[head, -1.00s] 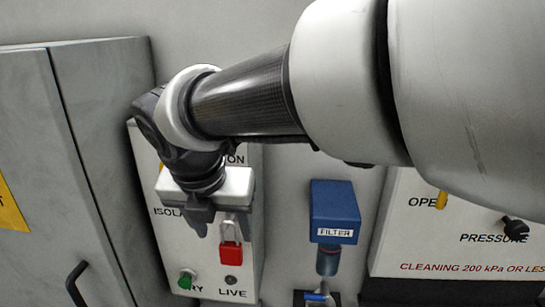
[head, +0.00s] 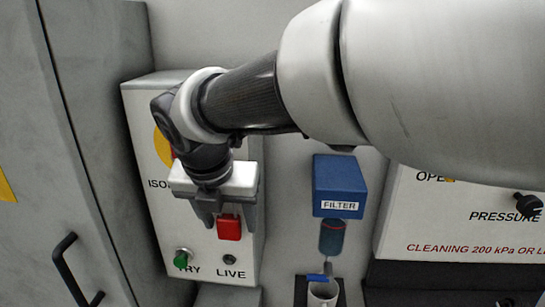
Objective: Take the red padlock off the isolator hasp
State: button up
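The red padlock (head: 229,228) is at the front of the white isolator box (head: 195,250), above the LIVE label. Its red body shows; its shackle and the hasp are hidden behind my gripper. My gripper (head: 228,220) is in front of the box, fingers pointing down. The fingers are apart, one on each side of the padlock's upper part, with small gaps visible beside the red body. I cannot tell whether they touch the shackle. A yellow and red piece (head: 163,147) of the isolator shows partly behind my wrist.
A green knob (head: 181,258) marked TRY and a dark lamp (head: 230,260) marked LIVE are low on the box. A grey cabinet door with a black handle (head: 67,270) is at left.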

jog(key=c, duration=0.9)
jog(key=shift+c, duration=0.2)
jog(key=shift+r+p, duration=0.2)
jog(key=shift+p, duration=0.25)
jog(key=shift+s, duration=0.1)
